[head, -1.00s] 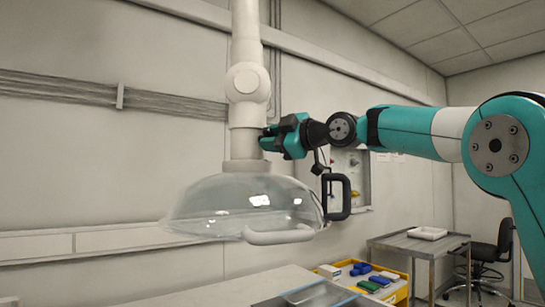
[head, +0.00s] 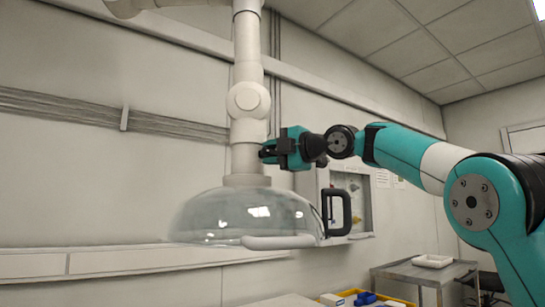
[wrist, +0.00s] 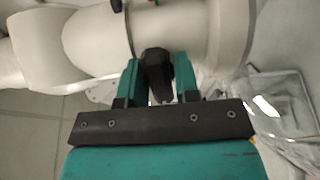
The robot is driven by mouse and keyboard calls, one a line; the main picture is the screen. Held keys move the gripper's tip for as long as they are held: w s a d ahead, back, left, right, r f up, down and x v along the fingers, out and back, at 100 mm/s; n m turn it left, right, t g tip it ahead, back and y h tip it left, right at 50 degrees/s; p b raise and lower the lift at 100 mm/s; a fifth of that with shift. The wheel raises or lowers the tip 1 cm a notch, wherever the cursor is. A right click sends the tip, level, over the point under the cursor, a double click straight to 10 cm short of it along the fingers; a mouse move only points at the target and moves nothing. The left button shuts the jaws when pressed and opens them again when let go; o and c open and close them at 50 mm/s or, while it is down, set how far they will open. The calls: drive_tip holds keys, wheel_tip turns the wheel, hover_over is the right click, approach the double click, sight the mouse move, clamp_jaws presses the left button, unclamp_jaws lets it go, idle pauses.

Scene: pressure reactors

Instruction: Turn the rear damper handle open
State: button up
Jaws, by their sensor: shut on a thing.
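The damper handle (wrist: 157,75) is a small dark lever on the white extraction duct, seen in the wrist view. My gripper (wrist: 157,82) has its two teal fingers shut on it, one on each side. In the head view my gripper (head: 268,153) is at the right side of the vertical white duct (head: 246,160), below its round joint (head: 248,100) and above the clear hood. The handle is hidden behind the fingers there. The lever's exact angle cannot be told from the head view.
The clear domed hood (head: 225,215) hangs under the duct with a pale front bar (head: 278,242). A black loop handle (head: 337,212) shows at its right. A metal side table (head: 425,272) stands at the lower right. A wall panel (head: 350,190) is behind.

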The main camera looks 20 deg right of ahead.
idle(0.4)
drive_tip(key=o, duration=0.8)
drive_tip(key=shift+c, duration=0.2)
drive_tip(key=shift+s, duration=0.1)
drive_tip(key=b+v, duration=0.4)
drive_tip(key=v, duration=1.3)
drive_tip(key=shift+d, duration=0.15)
